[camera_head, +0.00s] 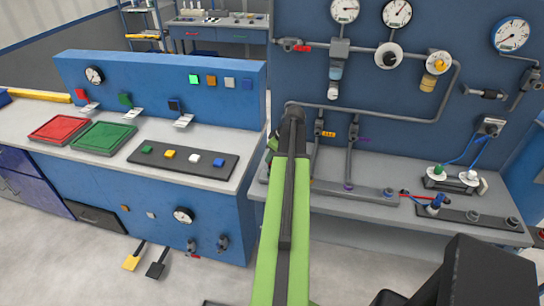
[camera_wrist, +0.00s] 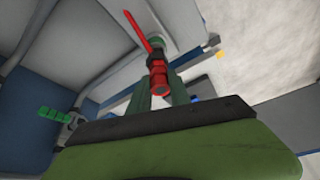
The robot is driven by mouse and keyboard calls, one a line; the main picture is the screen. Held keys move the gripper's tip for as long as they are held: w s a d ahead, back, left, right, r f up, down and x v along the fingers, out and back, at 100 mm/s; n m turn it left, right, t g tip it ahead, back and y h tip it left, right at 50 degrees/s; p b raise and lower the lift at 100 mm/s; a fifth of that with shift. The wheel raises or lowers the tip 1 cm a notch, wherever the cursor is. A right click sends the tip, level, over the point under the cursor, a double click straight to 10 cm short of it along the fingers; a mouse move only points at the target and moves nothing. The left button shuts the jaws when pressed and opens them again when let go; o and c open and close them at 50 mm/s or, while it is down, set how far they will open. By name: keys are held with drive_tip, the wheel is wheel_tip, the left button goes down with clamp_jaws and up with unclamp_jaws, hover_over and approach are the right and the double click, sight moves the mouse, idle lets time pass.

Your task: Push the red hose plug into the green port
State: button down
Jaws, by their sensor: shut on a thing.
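In the wrist view my gripper (camera_wrist: 160,86) is shut on a red plug (camera_wrist: 158,72), held between its two dark green fingers. A thin red rod or hose (camera_wrist: 138,31) runs from near the plug toward the upper left. Just beyond the plug is a dark greenish round fitting (camera_wrist: 157,45) on a pale plate. I cannot tell whether the plug touches it or sits in it. A bright green ribbed piece (camera_wrist: 54,113) shows at the left, apart from the plug. In the head view my green arm hides the gripper.
In the head view, a blue panel with pipes and gauges (camera_head: 397,14) rises behind the grey bench (camera_head: 390,170). White discs with blue hoses (camera_head: 437,180) stand at the right. A blue console on the left bears red (camera_head: 59,129) and green (camera_head: 103,137) trays.

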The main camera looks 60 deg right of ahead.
drive_tip(key=shift+f, duration=0.15)
idle(0.5)
drive_tip(key=shift+f+b, duration=0.35)
drive_tip(key=shift+b, duration=0.1)
drive_tip(key=shift+f+b, duration=0.3)
drive_tip(key=shift+f, duration=0.25)
drive_tip(key=shift+r, duration=0.1)
drive_tip(key=c, duration=1.1)
unclamp_jaws()
